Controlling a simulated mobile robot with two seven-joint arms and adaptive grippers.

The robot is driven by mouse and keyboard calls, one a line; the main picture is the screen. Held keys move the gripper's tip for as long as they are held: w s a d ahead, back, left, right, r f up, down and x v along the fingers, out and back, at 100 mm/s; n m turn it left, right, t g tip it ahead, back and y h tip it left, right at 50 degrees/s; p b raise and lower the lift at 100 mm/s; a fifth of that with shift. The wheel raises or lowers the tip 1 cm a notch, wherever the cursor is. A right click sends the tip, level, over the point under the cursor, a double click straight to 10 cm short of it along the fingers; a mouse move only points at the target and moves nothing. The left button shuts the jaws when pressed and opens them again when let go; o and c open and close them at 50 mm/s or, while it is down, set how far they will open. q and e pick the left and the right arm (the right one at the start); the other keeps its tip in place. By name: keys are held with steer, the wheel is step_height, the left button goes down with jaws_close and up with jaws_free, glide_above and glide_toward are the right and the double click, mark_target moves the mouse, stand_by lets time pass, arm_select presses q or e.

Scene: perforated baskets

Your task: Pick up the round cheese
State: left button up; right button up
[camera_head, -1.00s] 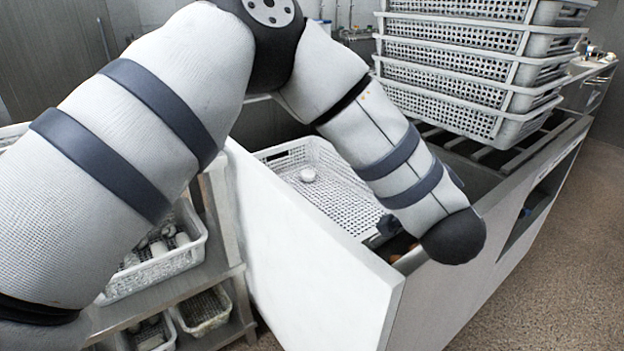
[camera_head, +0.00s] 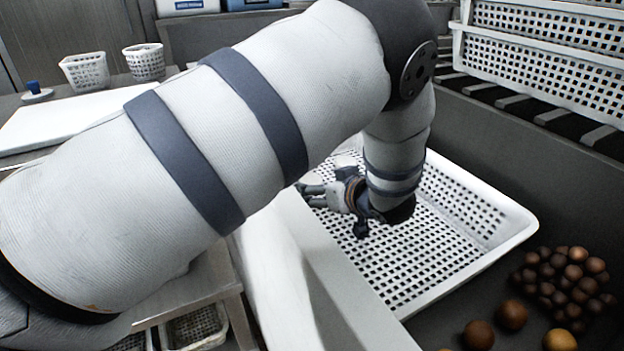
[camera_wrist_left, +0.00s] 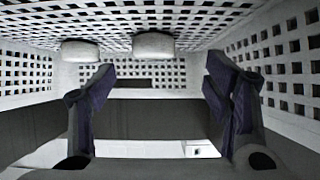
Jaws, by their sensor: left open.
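Two pale, rounded pieces that look like round cheeses lie on the perforated floor of the white basket. The left wrist view looks upside down, with the basket floor at the top; one cheese (camera_wrist_left: 153,44) is near the middle, between the fingers and beyond their tips, and another cheese (camera_wrist_left: 80,50) is to its left. My left gripper (camera_wrist_left: 160,72) is open and empty. In the head view my left gripper (camera_head: 310,194) is low inside the white basket (camera_head: 470,215), its fingers pointing left. My arm hides much of the basket there, and I cannot make out the cheeses clearly. My right gripper is not in view.
Brown round items (camera_head: 565,280) lie in the grey bin right of the basket. Stacked white crates (camera_head: 545,50) stand at the back right. A pale bin wall (camera_head: 335,280) borders the basket in front. Small white baskets (camera_head: 85,72) stand on the back-left counter.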

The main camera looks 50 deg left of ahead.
mark_target(313, 181)
arm_select(q)
steer(key=x, duration=0.2)
steer(key=b+x, duration=0.1)
steer(key=x, duration=0.2)
steer(key=w+x, duration=0.1)
steer(key=x, duration=0.1)
steer(key=shift+a+r, duration=0.15)
steer(key=shift+a, duration=0.15)
steer(key=c, duration=1.2)
